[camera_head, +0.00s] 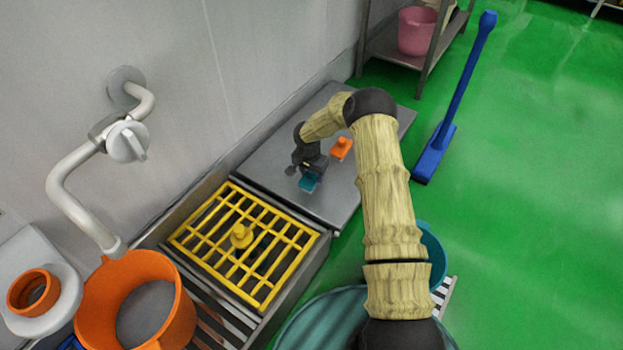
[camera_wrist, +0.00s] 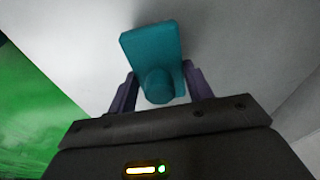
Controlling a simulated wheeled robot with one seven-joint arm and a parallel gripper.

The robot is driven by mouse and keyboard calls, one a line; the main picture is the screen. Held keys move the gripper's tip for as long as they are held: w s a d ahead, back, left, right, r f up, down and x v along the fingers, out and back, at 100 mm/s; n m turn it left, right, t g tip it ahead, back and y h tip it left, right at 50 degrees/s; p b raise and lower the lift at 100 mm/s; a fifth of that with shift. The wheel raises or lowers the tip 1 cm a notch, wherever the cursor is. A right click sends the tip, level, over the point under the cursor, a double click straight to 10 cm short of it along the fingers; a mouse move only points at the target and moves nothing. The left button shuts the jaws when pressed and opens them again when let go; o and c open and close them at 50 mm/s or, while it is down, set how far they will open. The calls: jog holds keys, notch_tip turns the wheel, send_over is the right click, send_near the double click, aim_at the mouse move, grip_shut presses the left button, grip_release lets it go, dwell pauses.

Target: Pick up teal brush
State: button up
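The teal brush (camera_head: 308,184) lies on the grey metal table top, just below my gripper (camera_head: 306,172) in the head view. In the wrist view the teal brush (camera_wrist: 150,50) shows its flat block and a round knob on the near side. The two dark fingers of my gripper (camera_wrist: 160,90) stand on either side of the knob. A narrow gap shows between each finger and the knob, so the gripper looks open around it. In the head view my gripper partly hides the brush.
An orange brush (camera_head: 341,148) lies to the right of my gripper on the grey table top (camera_head: 330,205). A blue squeegee (camera_head: 462,90) stands on the green floor.

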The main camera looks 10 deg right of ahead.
jog(key=shift+c, duration=1.2)
jog(key=shift+r, duration=0.15)
notch_tip(320, 180, up, 10)
jog(key=p, duration=0.6)
